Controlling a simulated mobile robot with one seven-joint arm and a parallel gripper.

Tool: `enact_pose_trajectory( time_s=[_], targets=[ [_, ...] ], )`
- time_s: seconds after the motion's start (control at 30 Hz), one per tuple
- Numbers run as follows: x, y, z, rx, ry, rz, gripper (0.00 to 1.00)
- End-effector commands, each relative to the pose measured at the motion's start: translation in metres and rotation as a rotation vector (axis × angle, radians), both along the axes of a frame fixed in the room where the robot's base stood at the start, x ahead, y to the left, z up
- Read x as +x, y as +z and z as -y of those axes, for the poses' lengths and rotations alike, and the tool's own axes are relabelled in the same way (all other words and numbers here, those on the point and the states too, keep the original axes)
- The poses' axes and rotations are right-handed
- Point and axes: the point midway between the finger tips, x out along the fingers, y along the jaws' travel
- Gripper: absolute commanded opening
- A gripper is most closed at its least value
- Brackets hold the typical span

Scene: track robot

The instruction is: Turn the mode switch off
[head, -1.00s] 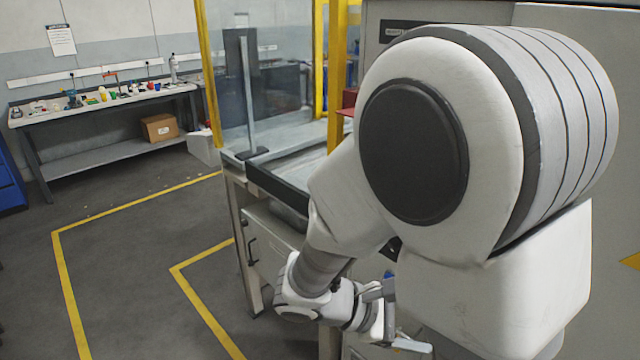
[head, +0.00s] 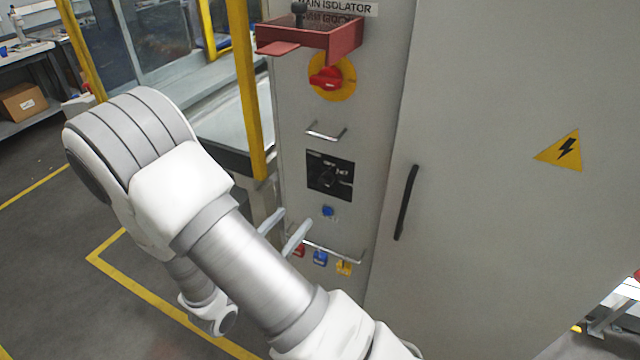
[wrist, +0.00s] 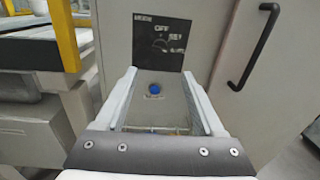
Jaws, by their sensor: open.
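The mode switch is a dark knob on a square black plate (head: 330,176) on the grey cabinet's narrow front. In the wrist view its plate (wrist: 162,42) is above my fingertips, with OFF lettered at the top and more lettering to the right. The knob is dark on black, so I cannot tell where it points. My gripper (head: 284,229) is open and empty, its fingers to the lower left of the plate in the head view. In the wrist view the two fingers (wrist: 158,78) are apart, with a blue button between them in the picture; contact is not visible.
Above the plate are a small handle (head: 326,133), a red isolator knob (head: 327,79) and a red box (head: 312,40). Below are the blue button (head: 328,211) and a rail (head: 332,252) with coloured tags. A black door handle (head: 406,202) is right; a yellow post (head: 246,90) is left.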

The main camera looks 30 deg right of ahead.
Motion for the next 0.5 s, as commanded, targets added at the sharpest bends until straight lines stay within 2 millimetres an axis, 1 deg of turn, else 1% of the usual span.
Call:
enact_pose_trajectory(
  time_s=[0.03, 0.1, 0.4, 0.5],
  targets=[
    [0.006, 0.001, 0.011, -0.001, -0.007, 0.001, 0.71],
    [0.015, 0.002, 0.024, -0.001, -0.006, 0.001, 0.71],
    [0.052, 0.001, 0.077, 0.000, -0.007, 0.001, 0.71],
    [0.062, 0.001, 0.091, 0.000, -0.005, 0.001, 0.71]
  ],
)
